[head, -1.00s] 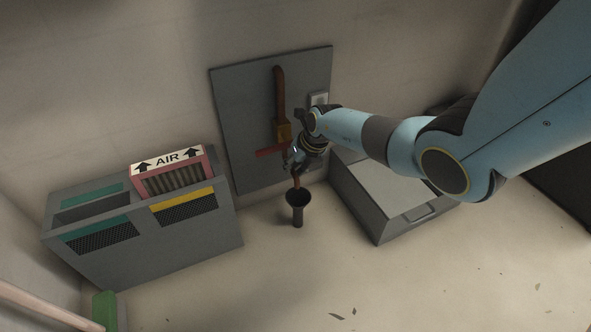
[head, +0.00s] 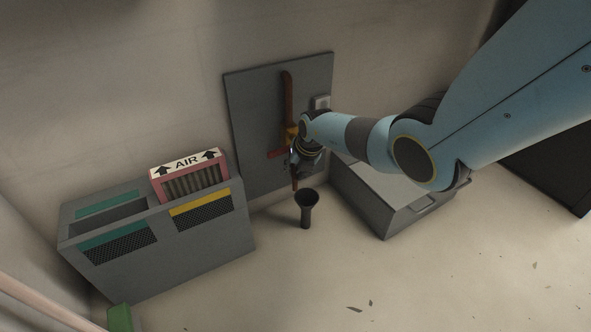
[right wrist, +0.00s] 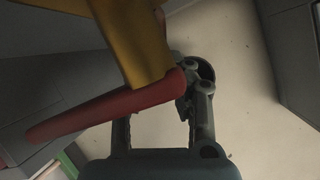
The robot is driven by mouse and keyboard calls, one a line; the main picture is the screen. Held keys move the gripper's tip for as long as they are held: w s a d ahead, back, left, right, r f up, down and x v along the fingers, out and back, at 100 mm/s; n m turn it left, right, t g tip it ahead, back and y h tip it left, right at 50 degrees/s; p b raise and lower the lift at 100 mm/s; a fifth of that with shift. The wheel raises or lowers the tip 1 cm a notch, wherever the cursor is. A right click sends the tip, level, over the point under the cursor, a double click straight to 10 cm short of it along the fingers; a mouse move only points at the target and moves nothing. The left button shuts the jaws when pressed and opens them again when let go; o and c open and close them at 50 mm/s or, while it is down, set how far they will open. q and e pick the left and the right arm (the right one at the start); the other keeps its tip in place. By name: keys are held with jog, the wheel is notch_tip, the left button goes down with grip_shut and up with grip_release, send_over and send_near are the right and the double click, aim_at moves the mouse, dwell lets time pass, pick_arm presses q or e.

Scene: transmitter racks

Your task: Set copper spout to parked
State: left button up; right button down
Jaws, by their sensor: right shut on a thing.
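The copper spout (head: 295,183) hangs below a brass-yellow valve body (head: 291,133) on the grey wall panel (head: 252,120). Its lower end is at the left, back edge of the dark funnel (head: 306,198). A red lever (head: 275,154) sticks out left from the valve. In the right wrist view the yellow body (right wrist: 140,40) and red lever (right wrist: 95,115) cross in front of my fingers. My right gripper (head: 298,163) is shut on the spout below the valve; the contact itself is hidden. My left gripper is not in view.
A grey filter box (head: 150,262) with a pink-framed AIR filter (head: 188,180) stands at the left. A grey metal case (head: 385,217) is right of the funnel. A small switch plate (head: 322,102) is by the panel. The front floor is mostly clear.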

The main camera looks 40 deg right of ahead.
jog(key=c, duration=1.3)
grip_release()
jog(key=shift+r, duration=0.1)
jog(key=v, duration=1.1)
jog(key=shift+s+r, duration=0.25)
jog(key=shift+r, duration=0.05)
